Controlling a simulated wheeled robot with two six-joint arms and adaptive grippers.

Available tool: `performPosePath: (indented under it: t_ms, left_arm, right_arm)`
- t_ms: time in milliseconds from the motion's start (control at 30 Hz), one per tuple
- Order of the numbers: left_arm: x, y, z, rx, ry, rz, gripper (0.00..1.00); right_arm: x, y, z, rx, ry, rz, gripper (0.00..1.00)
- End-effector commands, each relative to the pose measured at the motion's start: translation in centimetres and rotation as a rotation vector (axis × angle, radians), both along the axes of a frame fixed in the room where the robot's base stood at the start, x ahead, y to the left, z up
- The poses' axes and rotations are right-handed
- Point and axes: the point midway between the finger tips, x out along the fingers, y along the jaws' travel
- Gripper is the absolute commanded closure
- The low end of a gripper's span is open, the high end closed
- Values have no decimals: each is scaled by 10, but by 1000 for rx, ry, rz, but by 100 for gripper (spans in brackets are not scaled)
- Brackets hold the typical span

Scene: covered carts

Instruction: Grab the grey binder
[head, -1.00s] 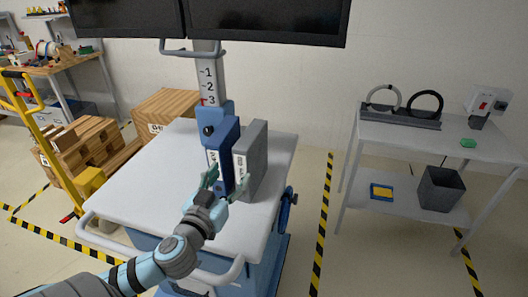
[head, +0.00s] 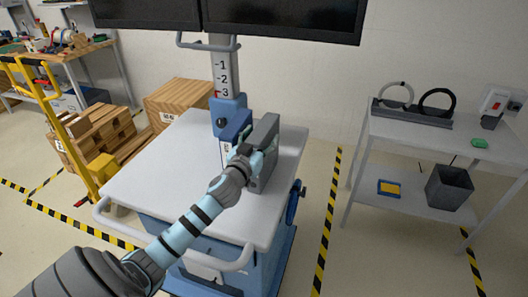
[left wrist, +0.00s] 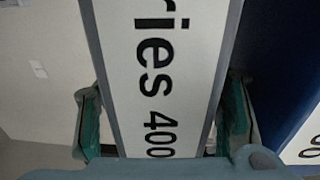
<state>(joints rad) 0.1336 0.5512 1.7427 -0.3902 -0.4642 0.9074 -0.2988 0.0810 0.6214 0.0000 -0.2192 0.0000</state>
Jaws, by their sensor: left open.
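The grey binder (head: 267,138) stands upright on the white cart top (head: 150,185), just right of a blue binder (head: 226,150). My left gripper (head: 258,157) is at the grey binder's near side and hides part of it. In the left wrist view the binder's white spine label (left wrist: 160,70), with "ries 400" on it, fills the middle. The two fingers of my left gripper (left wrist: 163,118) stand apart on either side of the spine. The blue binder (left wrist: 275,70) is close by at the right. My right gripper is not in view.
A post with numbers (head: 224,70) rises behind the binders and carries dark monitors (head: 285,18). A grey side cart (head: 450,140) stands at the right. Wooden crates (head: 180,103) are behind at the left. The cart's front left top is clear.

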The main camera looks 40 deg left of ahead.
Motion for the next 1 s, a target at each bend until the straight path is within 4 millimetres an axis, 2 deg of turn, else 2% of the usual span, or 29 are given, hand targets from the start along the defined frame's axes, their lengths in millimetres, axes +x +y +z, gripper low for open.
performPosePath:
  t_ms: [100,467,867,1000]
  left_arm:
    - [0,0,-1,0,0,0,41]
    - [-1,0,-1,1,1,0,98]
    - [0,-1,1,2,-3,-2,100]
    - [0,0,10,2,-5,-1,100]
  right_arm:
    - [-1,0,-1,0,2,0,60]
    - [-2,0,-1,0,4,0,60]
    - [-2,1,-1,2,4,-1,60]
    - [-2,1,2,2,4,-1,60]
